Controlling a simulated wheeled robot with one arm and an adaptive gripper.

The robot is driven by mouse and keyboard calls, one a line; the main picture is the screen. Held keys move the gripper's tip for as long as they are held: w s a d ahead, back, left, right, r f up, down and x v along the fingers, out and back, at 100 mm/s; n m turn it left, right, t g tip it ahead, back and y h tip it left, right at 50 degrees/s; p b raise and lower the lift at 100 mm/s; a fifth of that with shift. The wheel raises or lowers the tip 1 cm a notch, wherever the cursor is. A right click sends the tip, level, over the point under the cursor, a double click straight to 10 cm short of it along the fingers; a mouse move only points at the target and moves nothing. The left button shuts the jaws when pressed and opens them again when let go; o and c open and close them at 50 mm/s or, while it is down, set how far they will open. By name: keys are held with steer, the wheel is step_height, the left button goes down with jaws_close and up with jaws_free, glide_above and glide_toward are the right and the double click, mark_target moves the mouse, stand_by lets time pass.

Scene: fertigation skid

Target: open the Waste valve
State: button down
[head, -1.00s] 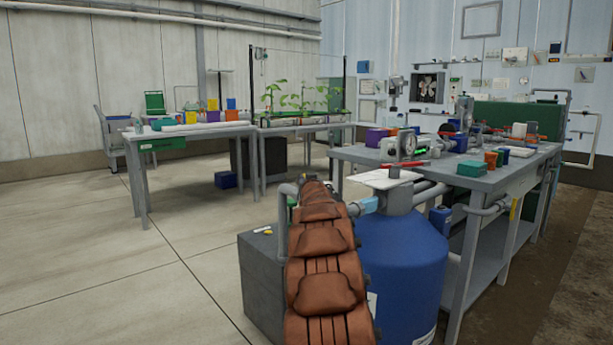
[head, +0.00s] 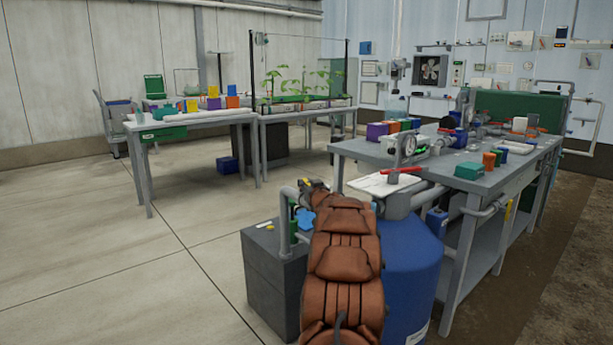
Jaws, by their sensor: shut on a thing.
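My brown padded arm reaches forward from the bottom of the head view. My gripper (head: 312,186) is at its far end, small and partly hidden by the arm. It is beside the top of a grey bent pipe (head: 285,200) that rises by a dark grey box (head: 268,262). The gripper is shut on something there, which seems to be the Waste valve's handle. The grip itself is hidden. A blue piece (head: 305,218) shows just below the gripper, left of the arm; I cannot tell if it is part of the valve. No Waste label is readable.
A large blue tank (head: 413,262) stands close to the right of my arm. A grey bench (head: 500,180) with a gauge (head: 409,145), a red handle (head: 402,170) and pipes is behind it. The floor (head: 110,270) on the left is clear.

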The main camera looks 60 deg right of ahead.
steer(key=shift+w+a+r+n+t+y+p, duration=0.15)
steer(key=shift+n+t+y+p, duration=0.15)
steer(key=shift+p, duration=0.8)
steer(key=shift+s+d+r+n+t+y+p, duration=0.15)
steer(key=shift+y+p, duration=0.25)
steer(key=shift+p, duration=0.65)
steer(key=shift+w+a+f+p, duration=0.15)
steer(key=shift+f+p, duration=0.1)
steer(key=shift+p, duration=0.25)
steer(key=c, duration=1.1)
jaws_free()
steer(key=shift+v, duration=0.75)
steer(key=v, duration=1)
steer(key=shift+s, duration=0.3)
